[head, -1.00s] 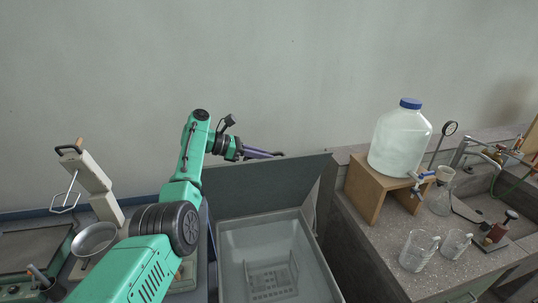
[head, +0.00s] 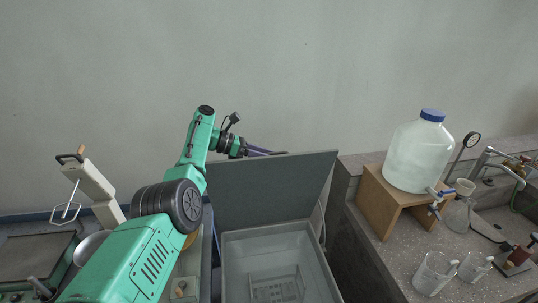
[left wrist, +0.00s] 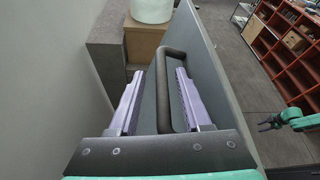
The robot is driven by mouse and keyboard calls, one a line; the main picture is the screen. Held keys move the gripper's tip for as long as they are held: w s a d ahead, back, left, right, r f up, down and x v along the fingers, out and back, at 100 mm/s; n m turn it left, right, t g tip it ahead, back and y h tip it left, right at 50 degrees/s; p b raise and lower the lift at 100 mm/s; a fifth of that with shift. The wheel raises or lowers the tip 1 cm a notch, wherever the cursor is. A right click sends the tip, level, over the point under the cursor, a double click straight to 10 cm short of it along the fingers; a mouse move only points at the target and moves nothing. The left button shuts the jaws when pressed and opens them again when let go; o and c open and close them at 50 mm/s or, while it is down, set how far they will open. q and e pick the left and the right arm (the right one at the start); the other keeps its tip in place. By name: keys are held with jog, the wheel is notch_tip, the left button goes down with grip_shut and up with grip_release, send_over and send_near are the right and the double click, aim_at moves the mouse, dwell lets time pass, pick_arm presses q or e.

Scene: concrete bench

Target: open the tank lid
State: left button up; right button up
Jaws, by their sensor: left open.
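The grey tank (head: 232,243) stands in the middle of the head view with its top open and a rack-like shape on its floor. Its flat grey lid (head: 270,187) stands steeply raised at the tank's back. My left gripper (head: 268,152) is at the lid's top edge, its tips partly hidden behind it. In the left wrist view the purple fingers (left wrist: 157,100) are apart, with one bar of the lid's black handle (left wrist: 163,90) in the gap between them. Whether they touch the handle is unclear. A teal arm end, apparently my right gripper (left wrist: 266,125), shows small at the right.
Right of the tank, a concrete bench holds a wooden stand (head: 383,205) with a blue-capped bottle (head: 418,158) and beakers (head: 435,272). A balance-like device (head: 97,185) and pan (head: 90,248) are at left. Orange shelves (left wrist: 290,40) stand beyond open floor.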

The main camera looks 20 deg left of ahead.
pick_arm(q)
jog(key=shift+w, duration=0.1)
jog(key=shift+a+r, duration=0.2)
jog(key=b+v, duration=0.2)
jog(key=v, duration=0.9)
jog(key=shift+s+a, duration=0.25)
jog(key=shift+a, duration=0.05)
